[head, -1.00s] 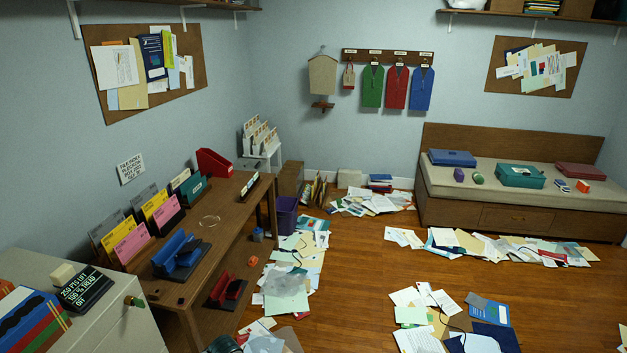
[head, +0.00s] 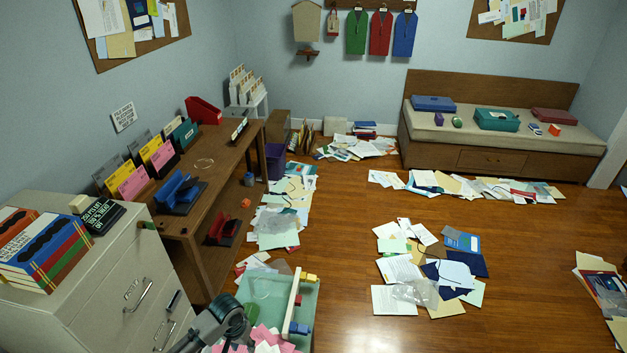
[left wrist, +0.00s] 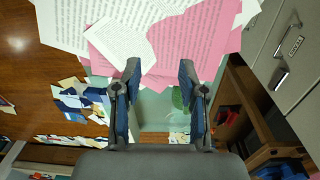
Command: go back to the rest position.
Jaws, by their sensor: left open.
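My left gripper (left wrist: 160,72) is open in the left wrist view, with its two fingers apart and nothing between the tips. Pink printed sheets (left wrist: 185,48) and white printed sheets (left wrist: 125,38) lie beyond the fingertips. In the head view, my left arm comes in at the bottom edge, and the dark left gripper (head: 234,318) is beside a teal surface (head: 262,288) with pink and white papers; its fingers are hard to make out there. My right gripper is not in view.
A grey filing cabinet (head: 115,270) with books (head: 45,250) on top stands at left, near my left arm. A wooden desk (head: 225,155) is behind it. Paper piles (head: 395,270) cover parts of the floor; a bench (head: 500,158) stands at the back. Bare floor (head: 535,250) shows at right.

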